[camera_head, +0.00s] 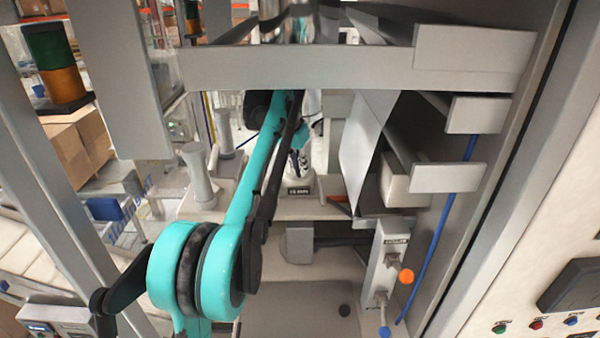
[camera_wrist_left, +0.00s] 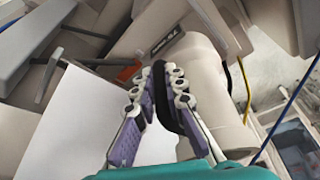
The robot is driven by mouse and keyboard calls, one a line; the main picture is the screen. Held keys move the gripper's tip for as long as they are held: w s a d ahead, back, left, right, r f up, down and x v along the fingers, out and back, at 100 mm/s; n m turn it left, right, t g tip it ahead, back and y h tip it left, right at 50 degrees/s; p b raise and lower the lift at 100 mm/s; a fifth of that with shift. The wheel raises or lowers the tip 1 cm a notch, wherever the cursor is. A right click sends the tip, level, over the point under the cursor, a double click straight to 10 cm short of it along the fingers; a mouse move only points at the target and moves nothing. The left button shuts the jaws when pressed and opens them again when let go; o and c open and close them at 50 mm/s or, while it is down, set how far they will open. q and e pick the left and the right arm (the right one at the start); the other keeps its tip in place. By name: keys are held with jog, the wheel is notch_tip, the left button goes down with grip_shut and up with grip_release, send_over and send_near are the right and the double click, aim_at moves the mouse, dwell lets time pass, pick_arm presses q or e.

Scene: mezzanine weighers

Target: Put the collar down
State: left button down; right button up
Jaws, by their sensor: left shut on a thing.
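My left gripper (camera_head: 298,158) is at the end of the teal arm, deep in the machine frame, and shows small in the head view. In the left wrist view its two purple-padded fingers (camera_wrist_left: 163,78) are close together on a dark, curved piece (camera_wrist_left: 162,100), which appears to be the collar. In the head view a labelled pale part (camera_head: 300,188) shows just below the gripper. My right gripper is not in view.
A white panel (camera_wrist_left: 75,120) lies close on the left of the fingers. Grey beams (camera_head: 350,68) cross above the arm, and rails (camera_head: 450,178) stand at right. A blue cable (camera_head: 437,235) hangs at right. A pale post (camera_head: 198,178) stands left of the arm.

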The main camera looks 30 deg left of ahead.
aim_at(300, 176)
pick_arm(q)
jog(key=shift+w+f, duration=0.2)
jog(key=shift+f, duration=0.05)
notch_tip(300, 176, down, 2)
jog(key=shift+f+p, duration=0.15)
jog(key=shift+p, duration=0.3)
jog(key=shift+f, duration=0.35)
jog(key=c, duration=1.6)
grip_release()
jog(key=shift+f, duration=0.1)
